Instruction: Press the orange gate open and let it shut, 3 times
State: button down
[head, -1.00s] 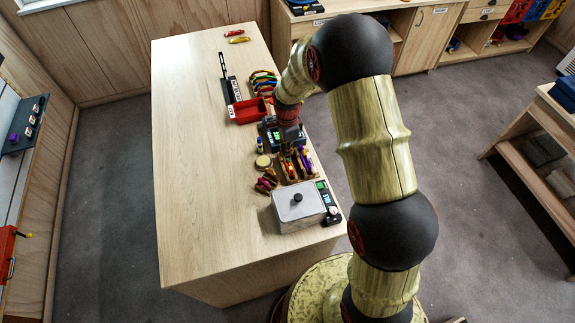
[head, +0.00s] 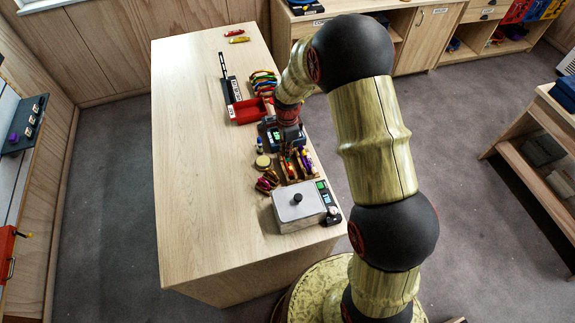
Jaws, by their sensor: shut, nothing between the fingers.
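My gripper (head: 291,137) is shut and empty. It points down at the right edge of the table, low over a dark device (head: 271,137) and just behind a wooden rack (head: 287,172) of colourful climbing gear. The fingertips are small and partly hidden by the gripper's own body. I cannot pick out the orange gate for certain. Several coloured pieces, some orange or red, stand in the rack just in front of the gripper. I cannot tell whether the gripper touches any of them.
A grey box with a black knob (head: 298,198) and a device with a green screen (head: 322,190) stand in front. Loose gear (head: 266,182) and a round tin (head: 263,161) lie left of the rack. A red tray (head: 246,112) stands behind. The table's left half (head: 200,170) is clear.

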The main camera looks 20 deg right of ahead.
jog(key=shift+f, duration=0.2)
jog(key=shift+f+b, duration=0.35)
jog(key=shift+f+b, duration=0.4)
jog(key=shift+f, duration=0.7)
jog(key=shift+r, duration=0.1)
jog(key=shift+r+p, duration=1.7)
jog(key=shift+r, duration=1.8)
